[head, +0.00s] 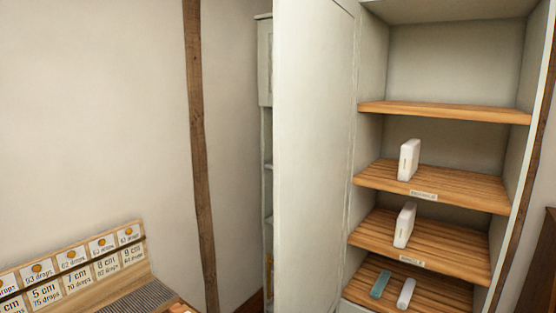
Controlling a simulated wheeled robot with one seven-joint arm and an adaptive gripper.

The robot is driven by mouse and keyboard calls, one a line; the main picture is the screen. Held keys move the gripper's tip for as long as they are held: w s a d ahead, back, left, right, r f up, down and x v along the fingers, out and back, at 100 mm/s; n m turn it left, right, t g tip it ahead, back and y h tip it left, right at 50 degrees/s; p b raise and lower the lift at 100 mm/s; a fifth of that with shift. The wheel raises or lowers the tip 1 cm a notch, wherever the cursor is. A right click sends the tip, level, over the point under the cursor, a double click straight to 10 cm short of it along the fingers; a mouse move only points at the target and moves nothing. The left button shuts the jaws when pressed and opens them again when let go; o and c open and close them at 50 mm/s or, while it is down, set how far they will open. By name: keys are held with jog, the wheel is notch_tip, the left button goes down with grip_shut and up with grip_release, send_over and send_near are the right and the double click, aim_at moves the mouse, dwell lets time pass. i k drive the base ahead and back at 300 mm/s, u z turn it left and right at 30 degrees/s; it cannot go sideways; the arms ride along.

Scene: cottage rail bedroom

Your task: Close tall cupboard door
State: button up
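The tall cupboard (445,109) stands at the right of the head view with its inside open to me. Its tall pale door (312,150) stands wide open at the cupboard's left side and shows as a broad white panel. The door's lower end runs out of the picture, and I see no handle on the part in view. My gripper is not in view.
Wooden shelves (435,188) in the cupboard hold two white boxes (408,160), a teal item (380,284) and a white item (406,293). Another pale cabinet (265,70) is partly hidden behind the door. A wooden rack with cards (75,270) is at lower left.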

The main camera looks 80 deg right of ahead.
aim_at(315, 43)
jog(key=z, duration=0.65)
jog(key=i, duration=1)
jog(key=z, duration=1.05)
